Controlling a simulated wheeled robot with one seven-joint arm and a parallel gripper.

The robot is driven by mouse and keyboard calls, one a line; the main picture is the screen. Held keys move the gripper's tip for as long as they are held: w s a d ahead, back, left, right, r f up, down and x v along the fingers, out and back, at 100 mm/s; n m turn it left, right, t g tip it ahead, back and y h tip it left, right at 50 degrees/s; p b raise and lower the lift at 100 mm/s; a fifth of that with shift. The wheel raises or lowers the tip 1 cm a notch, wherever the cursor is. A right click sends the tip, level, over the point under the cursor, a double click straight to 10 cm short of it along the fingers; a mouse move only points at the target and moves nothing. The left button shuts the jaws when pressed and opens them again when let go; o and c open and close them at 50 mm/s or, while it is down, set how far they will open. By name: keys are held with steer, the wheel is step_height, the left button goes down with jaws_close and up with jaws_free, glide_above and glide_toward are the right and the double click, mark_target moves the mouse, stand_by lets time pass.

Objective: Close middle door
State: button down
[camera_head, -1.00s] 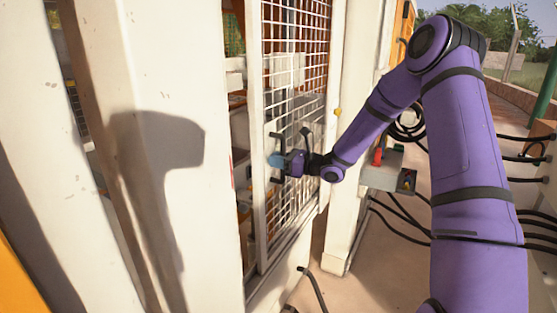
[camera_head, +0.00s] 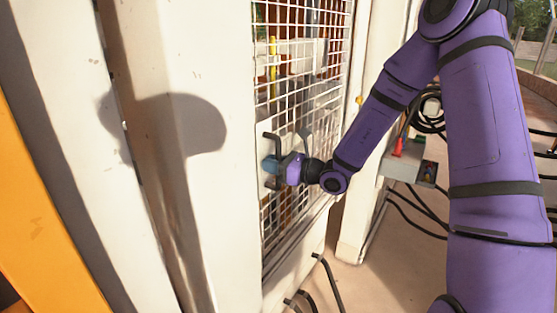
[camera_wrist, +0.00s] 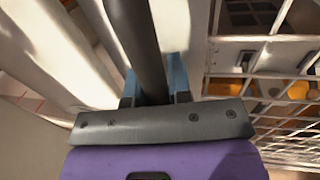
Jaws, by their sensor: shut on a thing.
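The middle door (camera_head: 305,98) is a white frame with wire mesh, right of a wide white post. Its left edge appears against or very near the post, with no clear gap showing; whether it is fully shut I cannot tell. The dark bar handle (camera_head: 271,136) is at its left side. My gripper (camera_head: 271,164), with blue fingertips, is shut on this handle. In the wrist view the handle (camera_wrist: 137,35) runs between the blue fingers (camera_wrist: 155,80), and the door mesh (camera_wrist: 262,40) is at the right.
The white post (camera_head: 185,60) carries a shadow. An orange panel (camera_head: 40,220) stands at the far left. A grey control box (camera_head: 408,167) with a red switch is right of the door.

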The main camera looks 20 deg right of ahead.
steer(key=shift+s+a, duration=0.15)
steer(key=shift+a, duration=0.15)
steer(key=c, duration=1.1)
jaws_free()
steer(key=shift+o, duration=0.2)
steer(key=shift+d, duration=0.1)
steer(key=shift+s+d, duration=0.15)
steer(key=shift+d, duration=0.05)
steer(key=v, duration=1)
